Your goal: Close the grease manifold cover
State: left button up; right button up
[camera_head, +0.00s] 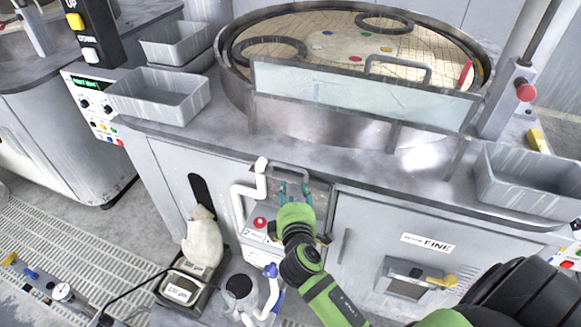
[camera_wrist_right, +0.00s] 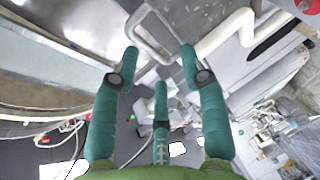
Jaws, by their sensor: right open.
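A small grey panel (camera_head: 319,190) with a bar handle along its top sits in the front of the machine cabinet, below the worktop. It looks like the grease manifold cover; I cannot tell how far open it stands. My right gripper (camera_head: 294,190) is in front of it, its teal fingers spread and hiding part of the panel. In the right wrist view, the metal loop handle (camera_wrist_right: 146,35) shows just beyond the open fingers (camera_wrist_right: 160,62). Nothing is between the fingers, and I cannot tell whether one touches the handle. My left gripper is not in view.
A white pipe (camera_head: 239,200) runs left of the panel. A red button (camera_head: 260,222) sits below it. A pale sack (camera_head: 202,240) and a dark-topped canister (camera_head: 239,286) stand in front. A door marked FINE (camera_head: 365,240) is right. Grey bins (camera_head: 160,98) line the worktop.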

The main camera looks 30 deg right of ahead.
aim_at(290, 167)
jog(key=shift+n+t, duration=0.3)
jog(key=shift+t, duration=0.1)
jog(key=w+d, duration=0.1)
jog(key=w, duration=0.1)
jog(key=w+d+p, duration=0.1)
jog(key=w, duration=0.1)
jog(key=w+d+r, duration=0.1)
jog(key=w, duration=0.2)
jog(key=shift+w+p, duration=0.1)
jog(key=shift+p, duration=0.2)
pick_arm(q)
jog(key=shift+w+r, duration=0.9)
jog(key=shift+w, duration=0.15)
pick_arm(e)
jog(key=shift+f, duration=0.1)
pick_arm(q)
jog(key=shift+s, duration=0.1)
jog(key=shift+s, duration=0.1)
pick_arm(e)
grip_shut()
